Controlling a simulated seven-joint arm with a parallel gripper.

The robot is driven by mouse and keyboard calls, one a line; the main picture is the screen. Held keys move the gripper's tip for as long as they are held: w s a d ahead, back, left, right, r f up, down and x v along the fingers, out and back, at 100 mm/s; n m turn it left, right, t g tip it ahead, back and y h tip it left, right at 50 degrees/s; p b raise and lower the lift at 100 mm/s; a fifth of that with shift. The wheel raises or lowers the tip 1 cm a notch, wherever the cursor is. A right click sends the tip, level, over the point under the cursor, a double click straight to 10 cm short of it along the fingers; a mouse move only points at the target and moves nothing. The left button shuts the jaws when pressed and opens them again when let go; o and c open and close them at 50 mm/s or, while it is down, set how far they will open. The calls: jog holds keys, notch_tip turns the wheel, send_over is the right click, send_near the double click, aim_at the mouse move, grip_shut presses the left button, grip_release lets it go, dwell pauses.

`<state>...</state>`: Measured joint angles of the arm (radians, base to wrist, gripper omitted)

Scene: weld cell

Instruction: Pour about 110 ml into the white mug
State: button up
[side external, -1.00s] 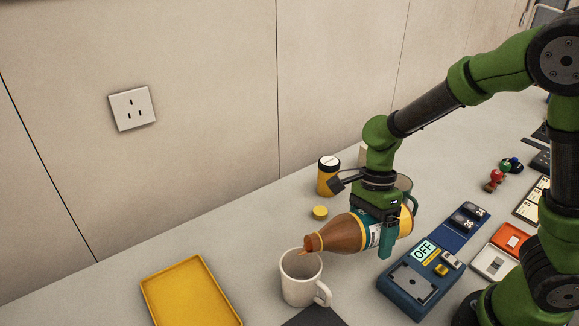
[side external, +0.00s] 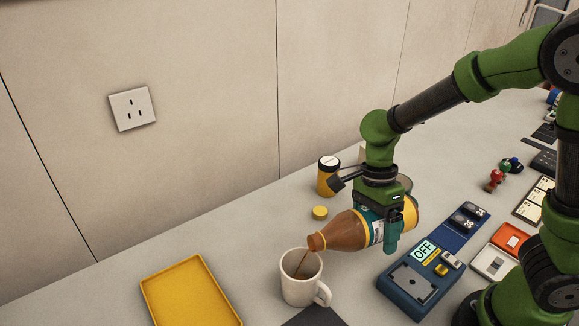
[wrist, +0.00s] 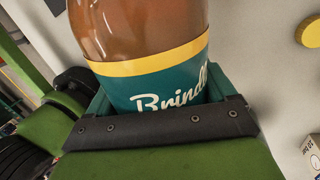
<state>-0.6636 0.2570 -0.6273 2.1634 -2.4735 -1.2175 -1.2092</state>
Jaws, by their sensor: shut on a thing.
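A brown bottle (side external: 349,231) with a teal and yellow label is tilted, neck down to the left, its mouth just above the white mug (side external: 297,288). A thin brown stream runs from the mouth into the mug. The mug stands upright with its handle to the lower right; the liquid level inside cannot be read. My gripper (side external: 391,235) is shut on the bottle around its label. In the wrist view the bottle (wrist: 150,95) fills the space between the jaws, with the letters "Brind" showing.
A yellow tray (side external: 191,290) lies left of the mug. A blue device reading OFF (side external: 419,277) is close on the right. A dark mat (side external: 314,317) lies before the mug.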

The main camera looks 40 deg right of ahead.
aim_at(376, 239)
jog(key=shift+d+r+h, duration=0.35)
jog(key=shift+r+h, duration=0.05)
jog(key=shift+r, duration=0.05)
dwell(0.5)
jog(key=shift+r+h+p, duration=0.1)
jog(key=shift+h+p, duration=0.2)
jog(key=shift+p, duration=0.35)
dwell(0.7)
notch_tip(376, 239, down, 4)
jog(key=y, duration=0.3)
jog(key=shift+s+d+r, duration=0.1)
jog(key=shift+d+r, duration=0.05)
jog(key=shift+f+t+y, duration=0.3)
jog(key=shift+f+y, duration=0.05)
jog(key=shift+y, duration=0.25)
jog(key=shift+a+r+n, duration=0.2)
jog(key=shift+n, duration=0.1)
jog(key=shift+r, duration=0.1)
dwell(1.0)
